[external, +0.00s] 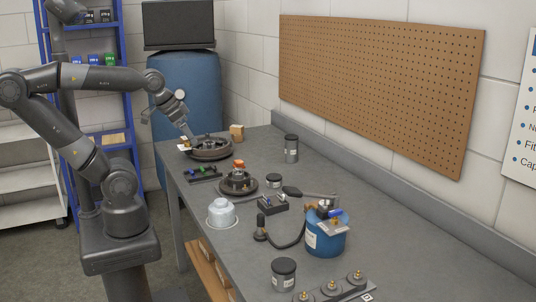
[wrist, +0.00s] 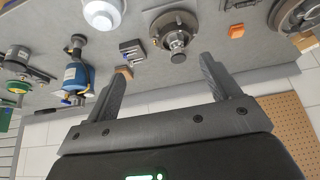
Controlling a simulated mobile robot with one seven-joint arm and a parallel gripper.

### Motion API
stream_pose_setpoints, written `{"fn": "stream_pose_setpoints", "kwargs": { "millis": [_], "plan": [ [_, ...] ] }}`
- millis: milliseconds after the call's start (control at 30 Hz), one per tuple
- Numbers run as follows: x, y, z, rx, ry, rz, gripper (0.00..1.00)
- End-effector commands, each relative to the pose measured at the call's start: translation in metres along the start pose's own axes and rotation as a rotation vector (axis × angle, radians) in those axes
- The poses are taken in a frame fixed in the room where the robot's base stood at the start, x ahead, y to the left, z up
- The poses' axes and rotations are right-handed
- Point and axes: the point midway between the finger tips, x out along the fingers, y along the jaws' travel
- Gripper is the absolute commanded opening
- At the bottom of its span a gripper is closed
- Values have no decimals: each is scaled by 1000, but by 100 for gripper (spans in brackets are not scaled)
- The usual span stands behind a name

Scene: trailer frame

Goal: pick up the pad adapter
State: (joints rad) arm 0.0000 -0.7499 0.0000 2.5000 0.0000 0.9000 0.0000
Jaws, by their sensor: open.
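I cannot tell for certain which piece is the pad adapter. Several dark round pieces with brass tops (external: 331,288) stand on a strip at the front edge of the external view. A dark round plate with a hub (external: 238,185) and an orange top sits mid-bench. In the wrist view, a round plate with a metal hub (wrist: 175,32) lies beyond the fingertips. My gripper (external: 167,126) is at the bench's far left end, near a large dark disc (external: 210,152). Its two fingers (wrist: 165,66) are spread apart with nothing between them.
A blue can (external: 325,238) with parts on top, a white dome (external: 221,211), a black tray (external: 203,174), a black-lidded jar (external: 284,274) and a grey canister (external: 291,148) crowd the bench (external: 390,225). A pegboard (external: 380,85) hangs behind. The bench's right rear is clear.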

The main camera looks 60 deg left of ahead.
Motion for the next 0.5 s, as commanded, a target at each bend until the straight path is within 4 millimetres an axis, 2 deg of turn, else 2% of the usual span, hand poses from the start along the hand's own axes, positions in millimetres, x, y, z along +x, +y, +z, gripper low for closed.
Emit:
{"fn": "stream_pose_setpoints", "kwargs": {
  "millis": [133, 233, 367, 500],
  "plan": [
    [2, 0, -3, 2, -2, -2, 81],
    [7, 0, -15, 10, -10, -10, 81],
    [24, -2, -41, 33, -26, -22, 81],
    [50, -3, -74, 62, -44, -29, 81]
  ]
}}
